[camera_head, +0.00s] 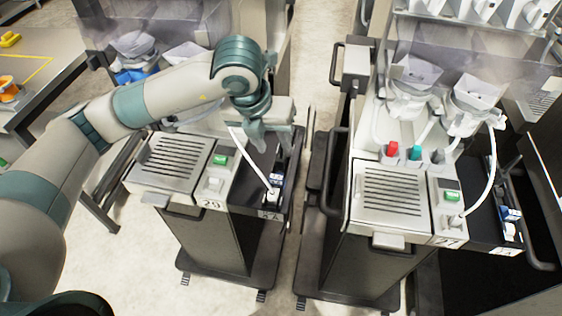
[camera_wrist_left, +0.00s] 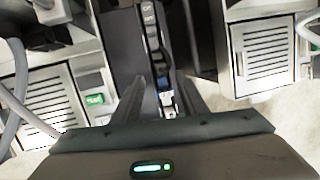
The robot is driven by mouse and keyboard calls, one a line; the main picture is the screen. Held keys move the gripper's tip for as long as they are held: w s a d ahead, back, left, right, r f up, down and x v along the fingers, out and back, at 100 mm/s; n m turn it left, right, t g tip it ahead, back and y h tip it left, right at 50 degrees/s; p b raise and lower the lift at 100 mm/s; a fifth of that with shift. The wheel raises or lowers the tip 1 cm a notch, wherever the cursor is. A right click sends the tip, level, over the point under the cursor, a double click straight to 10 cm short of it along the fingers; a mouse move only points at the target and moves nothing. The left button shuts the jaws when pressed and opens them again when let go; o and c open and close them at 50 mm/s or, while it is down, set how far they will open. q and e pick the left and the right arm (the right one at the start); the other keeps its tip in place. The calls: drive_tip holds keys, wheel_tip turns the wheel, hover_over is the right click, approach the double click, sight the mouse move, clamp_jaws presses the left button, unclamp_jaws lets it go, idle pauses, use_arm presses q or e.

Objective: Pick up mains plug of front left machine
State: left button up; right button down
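The front left machine (camera_head: 215,180), marked 29, has a dark tray on its right side. A white plug (camera_head: 272,196) sits at the near end of a power strip (camera_head: 279,172) in that tray, with a white cable (camera_head: 247,158) running up from it. My left gripper (camera_head: 268,138) is above the tray, behind the plug. In the left wrist view its two dark fingers (camera_wrist_left: 168,98) are apart with nothing held, and the strip (camera_wrist_left: 152,35) shows between them. My right gripper is not in view.
A second machine (camera_head: 390,205), marked 27, stands to the right with its own cable (camera_head: 487,180) and side tray. A dark handrail (camera_head: 335,165) stands between the two machines. A table (camera_head: 40,65) is at the upper left. Pale floor (camera_head: 305,120) shows between the machines.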

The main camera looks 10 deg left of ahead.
sight(280, 158)
use_arm(q)
drive_tip(key=shift+w+d+f+p, duration=0.1)
drive_tip(key=shift+w+f+p, duration=0.05)
drive_tip(key=shift+f+p, duration=0.25)
drive_tip(key=p+x, duration=0.2)
drive_tip(key=x, duration=0.1)
drive_tip(key=shift+w+d+f, duration=0.1)
drive_tip(key=shift+w+f, duration=0.05)
drive_tip(key=shift+f, duration=0.45)
clamp_jaws()
